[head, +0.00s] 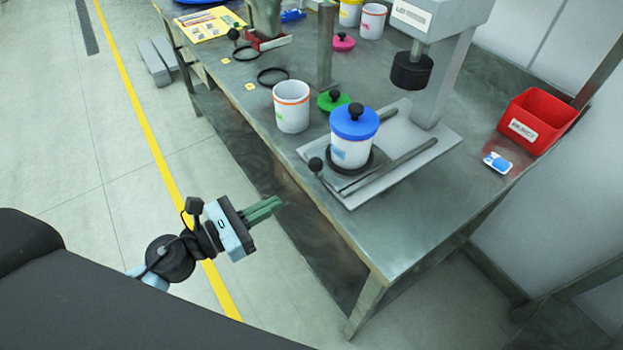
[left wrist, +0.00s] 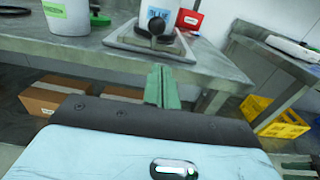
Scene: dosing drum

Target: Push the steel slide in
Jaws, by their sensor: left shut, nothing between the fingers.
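The steel slide (head: 342,181) lies between two rails on the grey base plate of the press station, at the table's near side. A black ball knob (head: 317,164) sticks up at its front end and also shows in the left wrist view (left wrist: 157,25). A white jar (head: 350,150) with a blue lid (head: 354,121) stands in the black ring on the slide, in front of the press head. My left gripper (head: 280,203) has green fingers, shut and empty. It is off the table's front edge, apart from the knob; the fingers (left wrist: 162,72) point toward the knob.
The black press head (head: 411,71) hangs behind the jar. An open white jar (head: 291,107) and a green lid (head: 333,100) stand to the left. A red bin (head: 537,120) is at right. Free floor lies before the table.

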